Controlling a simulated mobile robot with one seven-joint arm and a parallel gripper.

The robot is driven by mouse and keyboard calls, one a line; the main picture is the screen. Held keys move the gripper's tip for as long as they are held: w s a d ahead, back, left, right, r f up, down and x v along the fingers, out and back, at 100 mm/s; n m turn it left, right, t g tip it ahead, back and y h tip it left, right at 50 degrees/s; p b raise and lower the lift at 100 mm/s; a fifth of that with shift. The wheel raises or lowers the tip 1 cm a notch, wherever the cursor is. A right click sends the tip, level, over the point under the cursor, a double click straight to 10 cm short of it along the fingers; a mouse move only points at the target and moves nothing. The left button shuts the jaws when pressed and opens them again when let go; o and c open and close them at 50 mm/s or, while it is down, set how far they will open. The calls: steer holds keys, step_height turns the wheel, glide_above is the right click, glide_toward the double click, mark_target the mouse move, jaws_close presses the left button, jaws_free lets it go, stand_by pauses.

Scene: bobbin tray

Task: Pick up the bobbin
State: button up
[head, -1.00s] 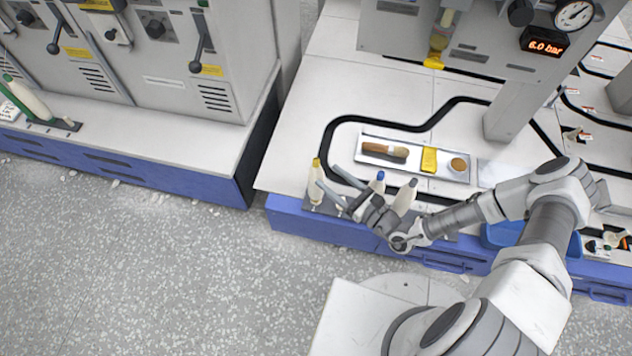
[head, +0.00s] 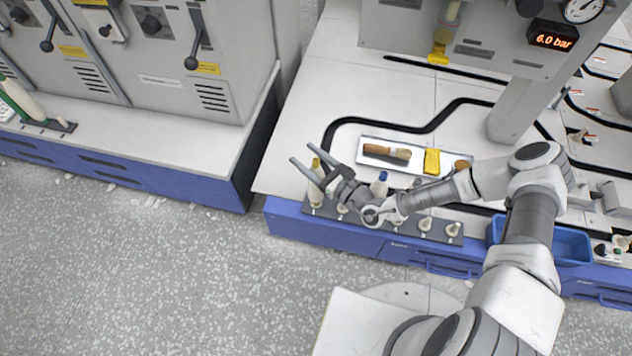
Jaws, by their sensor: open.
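My gripper (head: 309,156) is open, with its two fingers pointing to the upper left, over the left end of the dark peg rail. A cream bobbin with a yellow top (head: 316,165) stands upright there and shows between the fingers; I cannot tell if they touch it. A bobbin with a blue top (head: 379,184) stands right of the gripper, partly hidden by my arm. Several short pegs on the rail (head: 440,234) show bare to the right. The grey-topped bobbin is not visible now, where my arm crosses.
Behind the rail lies a tray (head: 410,168) with a wooden-handled brush (head: 386,152), a yellow block (head: 432,161) and a round brown item (head: 462,165). A blue bin (head: 570,245) sits at the right. The machine column (head: 515,110) rises behind.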

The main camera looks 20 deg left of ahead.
jaws_close()
stand_by(1.3)
